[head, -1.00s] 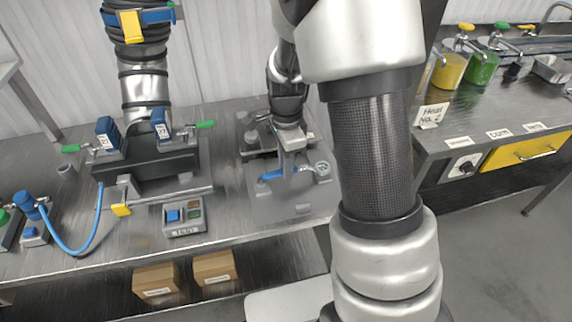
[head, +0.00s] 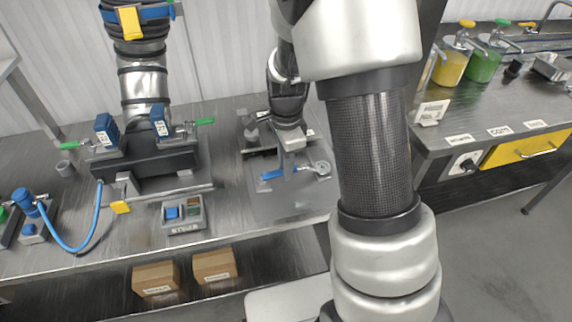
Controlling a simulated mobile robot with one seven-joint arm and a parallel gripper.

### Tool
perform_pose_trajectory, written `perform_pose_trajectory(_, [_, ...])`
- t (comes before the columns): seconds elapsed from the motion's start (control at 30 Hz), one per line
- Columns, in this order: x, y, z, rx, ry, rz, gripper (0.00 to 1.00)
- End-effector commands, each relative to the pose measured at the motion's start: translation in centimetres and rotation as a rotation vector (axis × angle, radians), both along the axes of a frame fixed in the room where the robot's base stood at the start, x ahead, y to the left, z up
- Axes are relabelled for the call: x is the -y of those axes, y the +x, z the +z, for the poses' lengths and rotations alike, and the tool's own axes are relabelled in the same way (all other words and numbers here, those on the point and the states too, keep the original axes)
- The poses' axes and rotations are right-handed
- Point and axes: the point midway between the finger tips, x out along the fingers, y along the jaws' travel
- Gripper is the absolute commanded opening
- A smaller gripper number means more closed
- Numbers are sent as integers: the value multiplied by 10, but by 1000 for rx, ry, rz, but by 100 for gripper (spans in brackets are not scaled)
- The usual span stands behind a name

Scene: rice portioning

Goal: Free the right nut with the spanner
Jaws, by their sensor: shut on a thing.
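My gripper (head: 288,167) points down over the right part of the metal bench. It is shut on the spanner. The spanner (head: 270,174) has a blue handle to the left of the fingers and a round grey end on the right. It lies level over a grey mat (head: 265,209); I cannot tell whether it touches the mat. To the left stands a dark clamp block (head: 150,172) under a ribbed metal pipe (head: 142,85). It carries a left and a right blue-labelled unit (head: 159,124) with green handles. I cannot make out the right nut clearly.
Yellow and green pump containers (head: 482,66) stand on the right counter. Two cardboard boxes (head: 155,278) are on the shelf below.

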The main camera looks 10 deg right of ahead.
Motion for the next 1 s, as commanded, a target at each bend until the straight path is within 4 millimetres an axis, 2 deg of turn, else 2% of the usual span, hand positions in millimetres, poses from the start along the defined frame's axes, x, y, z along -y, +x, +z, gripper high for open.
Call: perform_pose_trajectory(1.0, [0,-2,-5,0,0,16,0])
